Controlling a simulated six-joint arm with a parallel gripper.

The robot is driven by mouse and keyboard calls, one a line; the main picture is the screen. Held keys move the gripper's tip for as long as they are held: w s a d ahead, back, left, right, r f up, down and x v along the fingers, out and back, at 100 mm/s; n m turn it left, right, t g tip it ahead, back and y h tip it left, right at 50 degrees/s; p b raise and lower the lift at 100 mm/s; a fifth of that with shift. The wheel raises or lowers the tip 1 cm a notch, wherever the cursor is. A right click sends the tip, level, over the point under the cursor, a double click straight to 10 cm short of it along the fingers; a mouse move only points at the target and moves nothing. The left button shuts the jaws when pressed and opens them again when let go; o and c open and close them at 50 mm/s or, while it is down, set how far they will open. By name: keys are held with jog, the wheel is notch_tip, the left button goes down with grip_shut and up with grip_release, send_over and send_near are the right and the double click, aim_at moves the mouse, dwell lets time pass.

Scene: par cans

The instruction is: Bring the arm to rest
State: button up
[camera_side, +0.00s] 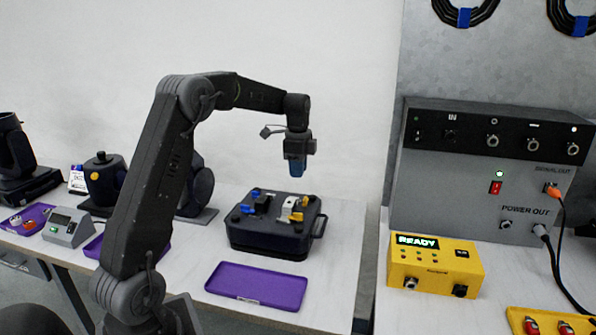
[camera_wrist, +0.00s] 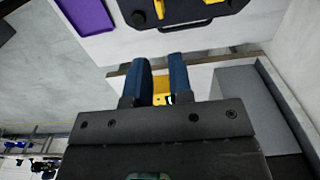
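My gripper (camera_side: 297,167) hangs fingers-down in the side view, in the air above the black case (camera_side: 262,241). Its blue fingers touch nothing there. In the wrist view the two blue fingers of my gripper (camera_wrist: 160,62) stand apart with a clear gap and nothing held between them. My arm is raised and bent over the table.
A purple tray (camera_side: 257,287) lies in front of the case, which carries several small connectors. Par cans (camera_side: 103,178) stand at the left. A yellow READY box (camera_side: 435,266) stands on the right-hand table before a grey power unit (camera_side: 480,190). A gap separates the tables.

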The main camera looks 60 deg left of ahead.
jog(key=shift+d+r, duration=0.1)
jog(key=s+d+r+n+t, duration=0.1)
jog(key=s+d+r, duration=0.2)
jog(key=d, duration=0.2)
jog(key=s+d+r+n+t, duration=0.1)
jog(key=s+d+r+n, duration=0.15)
jog(key=d, duration=0.35)
jog(key=s+d+r+n, duration=0.1)
jog(key=s+d+r, duration=0.2)
jog(key=d, duration=0.2)
jog(key=s+d+f+n+t, duration=0.1)
jog(key=s+d+n, duration=0.1)
jog(key=s+d, duration=0.3)
jog(key=s+d+f+n+t, duration=0.2)
jog(key=s+d, duration=0.4)
jog(key=s, duration=0.4)
jog(key=shift+s+d+n+t, duration=0.25)
jog(key=shift+s+n+t, duration=0.05)
jog(key=shift+s+n, duration=0.1)
jog(key=shift+r, duration=0.1)
